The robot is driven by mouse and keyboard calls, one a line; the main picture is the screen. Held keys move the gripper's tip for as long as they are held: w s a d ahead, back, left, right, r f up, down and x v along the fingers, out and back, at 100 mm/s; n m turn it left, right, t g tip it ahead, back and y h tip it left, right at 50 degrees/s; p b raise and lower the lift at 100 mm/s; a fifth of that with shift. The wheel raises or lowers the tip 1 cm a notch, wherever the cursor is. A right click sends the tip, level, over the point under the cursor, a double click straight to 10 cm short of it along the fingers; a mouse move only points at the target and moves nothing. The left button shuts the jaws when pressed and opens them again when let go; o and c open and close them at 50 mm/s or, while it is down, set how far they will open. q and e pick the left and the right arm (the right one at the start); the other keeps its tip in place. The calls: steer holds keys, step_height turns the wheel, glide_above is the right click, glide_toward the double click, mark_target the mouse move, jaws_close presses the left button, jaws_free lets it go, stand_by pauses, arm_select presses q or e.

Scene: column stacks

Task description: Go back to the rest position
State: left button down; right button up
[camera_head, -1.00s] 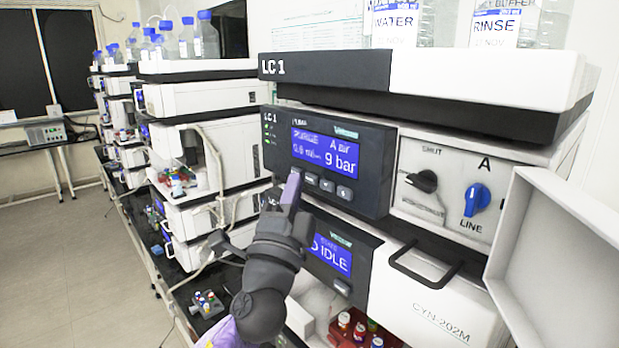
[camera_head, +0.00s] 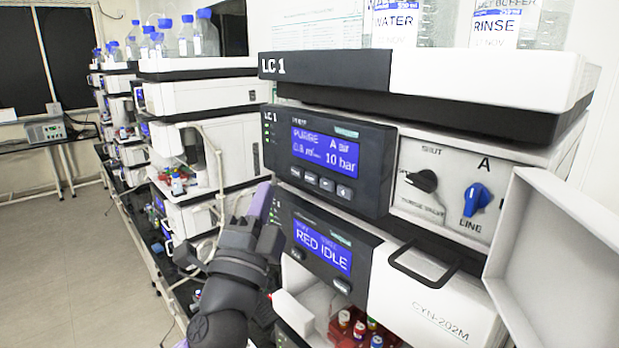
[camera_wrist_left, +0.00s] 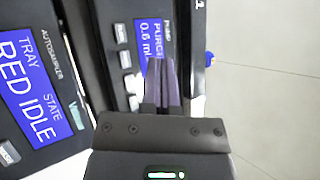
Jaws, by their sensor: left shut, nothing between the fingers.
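My left gripper (camera_head: 262,200) is shut and empty, its purple fingers pointing up in front of the left edge of the LC 1 stack. In the left wrist view its fingers (camera_wrist_left: 163,88) are together beside the pump panel (camera_wrist_left: 150,45). The pump panel (camera_head: 372,165) reads PURGE and 10 bar in the head view. Below it the autosampler panel (camera_head: 335,285) reads RED IDLE. The gripper's fingertips are in front of or near the panels' left side; I cannot tell whether they touch. My right gripper is not in view.
An open white door (camera_head: 560,260) juts out at the right. A red vial tray (camera_head: 350,336) shows in the open autosampler below. A black handle (camera_head: 425,268) sticks out of the front. More stacks (camera_head: 205,150) run back on the left. The floor (camera_head: 60,270) at the left is clear.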

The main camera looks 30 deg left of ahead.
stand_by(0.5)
